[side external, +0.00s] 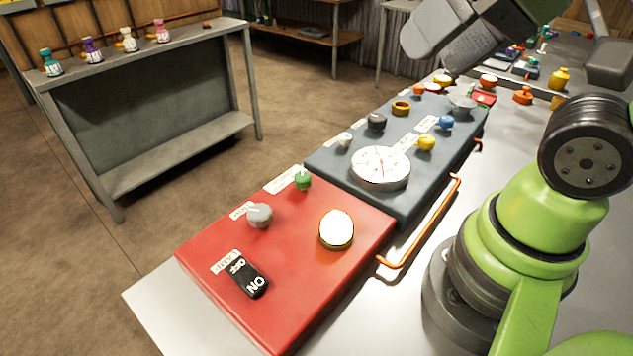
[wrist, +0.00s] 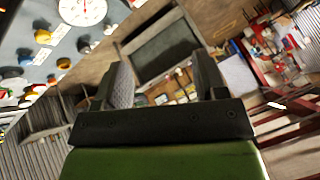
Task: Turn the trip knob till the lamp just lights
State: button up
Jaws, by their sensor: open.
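A red panel (side external: 312,300) lies at the near end of the bench. On it are a grey knob (side external: 260,215), a green knob (side external: 303,179), a black ON/OFF rocker switch (side external: 247,277) and a round lamp (side external: 337,229) with a gold rim and bright white face. Labels sit beside the knobs and switch; I cannot read surely which knob is the trip knob. My gripper (wrist: 160,78) is open and empty in the wrist view, well away from the red panel. In the side view its fingers are not clear at the top. The wrist view does not show the red panel.
A blue-grey panel (side external: 325,158) beyond the red one carries a white dial (side external: 380,166), also in the wrist view (wrist: 82,9), and several coloured knobs. An orange rail (side external: 421,226) runs along the panels' right side. A grey side table (side external: 150,55) holds several small coloured items.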

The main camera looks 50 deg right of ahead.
dwell(0.4)
jog(key=m+g+y, duration=0.2)
jog(key=m+g, duration=0.7)
jog(key=m, duration=0.1)
send_over(260, 209)
jog(key=w+d, duration=0.1)
jog(key=d, duration=0.3)
notch_tip(260, 209, down, 16)
jog(key=f, duration=0.1)
jog(key=x, duration=0.8)
jog(key=shift+w+a+f, duration=0.1)
jog(key=shift+a+f, duration=0.1)
jog(key=shift+a, duration=0.3)
jog(key=shift+c, duration=0.3)
